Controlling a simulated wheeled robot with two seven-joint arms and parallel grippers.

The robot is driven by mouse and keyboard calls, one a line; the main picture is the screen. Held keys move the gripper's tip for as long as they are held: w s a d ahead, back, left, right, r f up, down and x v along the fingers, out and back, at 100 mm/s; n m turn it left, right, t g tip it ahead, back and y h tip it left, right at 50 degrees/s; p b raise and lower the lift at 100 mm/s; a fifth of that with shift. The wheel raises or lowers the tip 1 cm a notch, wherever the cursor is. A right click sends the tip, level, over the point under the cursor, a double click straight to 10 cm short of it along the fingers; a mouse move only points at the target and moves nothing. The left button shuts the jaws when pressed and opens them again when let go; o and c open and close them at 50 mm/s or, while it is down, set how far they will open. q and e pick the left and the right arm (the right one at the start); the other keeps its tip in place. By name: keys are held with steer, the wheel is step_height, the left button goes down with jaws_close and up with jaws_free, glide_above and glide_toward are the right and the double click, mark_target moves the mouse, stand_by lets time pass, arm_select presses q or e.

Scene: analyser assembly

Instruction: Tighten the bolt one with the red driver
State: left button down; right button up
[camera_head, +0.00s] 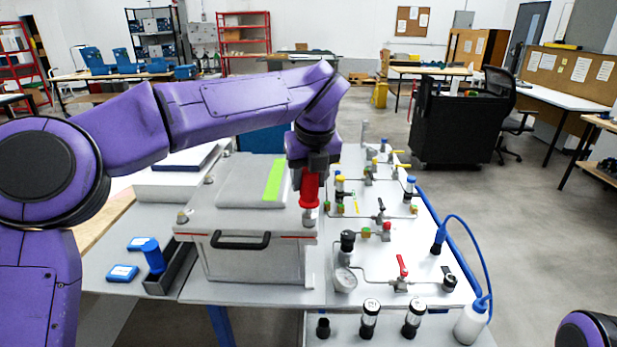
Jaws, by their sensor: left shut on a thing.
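My left gripper (313,166) reaches over the grey analyser box and is shut on the red driver (310,190). The driver hangs upright, red body below the fingers. Its lower end is at a bolt (309,218) at the box lid's front right corner. I cannot tell whether it is fully seated on the bolt. The grey analyser box (255,264) has a black front handle. Another bolt (182,217) stands at the lid's front left corner, and one (209,180) farther back on the left. No bolt numbers are readable. My right gripper is out of view.
A panel (375,284) of valves, pipes and a gauge lies right of the box. A blue driver (153,256) stands in a dark holder on the left, beside blue pieces (122,273). A white bottle (470,324) with blue tubing stands front right.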

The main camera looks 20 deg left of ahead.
arm_select(q)
steer(key=m+p, duration=0.1)
steer(key=m, duration=0.1)
steer(key=m+h+p, duration=0.1)
steer(key=m, duration=0.1)
steer(key=m+p, duration=0.1)
steer(key=m, duration=0.1)
steer(key=shift+r+t+h, duration=0.25)
steer(key=shift+t+h, duration=0.05)
steer(key=shift+h, duration=0.1)
steer(key=shift+d+m+h+p, duration=0.15)
steer(key=shift+m+h+p, duration=0.25)
steer(key=shift+m+p, duration=0.5)
steer(key=m+h+p, duration=0.1)
steer(key=m+p, duration=0.2)
steer(key=p, duration=0.1)
steer(key=shift+m, duration=0.4)
steer(key=m+g+p, duration=0.1)
steer(key=m+p, duration=0.2)
steer(key=p, duration=0.2)
steer(key=shift+h, duration=0.4)
steer(key=c, duration=0.7)
jaws_free()
steer(key=shift+f+b, duration=0.3)
steer(key=shift+b, duration=0.15)
steer(key=shift+d, duration=0.1)
